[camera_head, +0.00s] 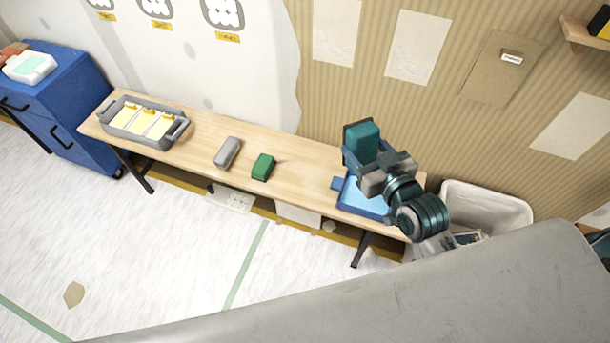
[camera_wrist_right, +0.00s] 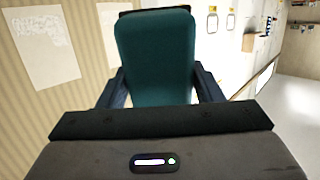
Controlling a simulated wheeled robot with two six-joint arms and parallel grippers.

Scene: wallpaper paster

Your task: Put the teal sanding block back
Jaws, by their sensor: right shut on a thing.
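The teal sanding block (camera_head: 362,135) is held above the right part of the wooden table. My right gripper (camera_head: 364,148) is shut on it. In the right wrist view the teal block (camera_wrist_right: 155,55) stands out between the two fingers of the gripper (camera_wrist_right: 157,85), with a dark edge at its far end. A grey tray (camera_head: 183,131) with several compartments and yellow labels stands at the table's left end. A grey block (camera_head: 228,152) and a green block (camera_head: 263,167) lie on the table between the tray and my gripper. My left gripper is not in view.
A blue tray (camera_head: 352,203) lies on the table below my right gripper, partly hidden by it. A white bin (camera_head: 490,202) stands past the table's right end. A blue cabinet (camera_head: 75,95) stands at the left. The wooden table (camera_head: 302,160) is bare between the green block and blue tray.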

